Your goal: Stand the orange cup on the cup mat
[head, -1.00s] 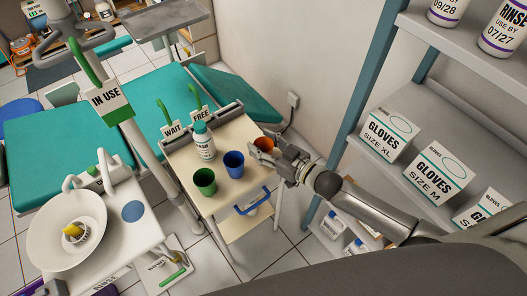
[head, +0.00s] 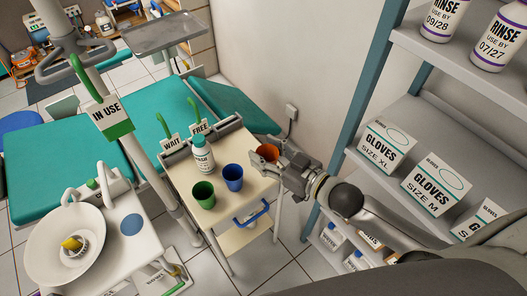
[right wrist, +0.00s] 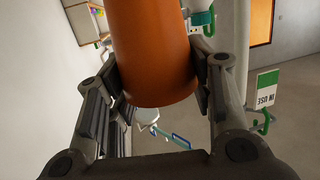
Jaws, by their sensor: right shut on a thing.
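The orange cup (head: 267,152) is at the right edge of the small cream trolley in the head view. My right gripper (head: 262,163) is shut on it from the right. In the right wrist view the cup (right wrist: 152,50) fills the space between the two fingers (right wrist: 157,80), which press on its sides. I cannot tell whether the cup is clear of the trolley top. The round blue cup mat (head: 131,224) lies bare on the white unit at the left, beside the basin. My left gripper is not in view.
The trolley (head: 225,208) also bears a green cup (head: 203,195), a blue cup (head: 233,178) and a white bottle (head: 204,158). A white basin (head: 65,275) with a yellow thing stands left of the mat. A pole with an IN USE sign (head: 108,115) rises between. Shelves stand at right.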

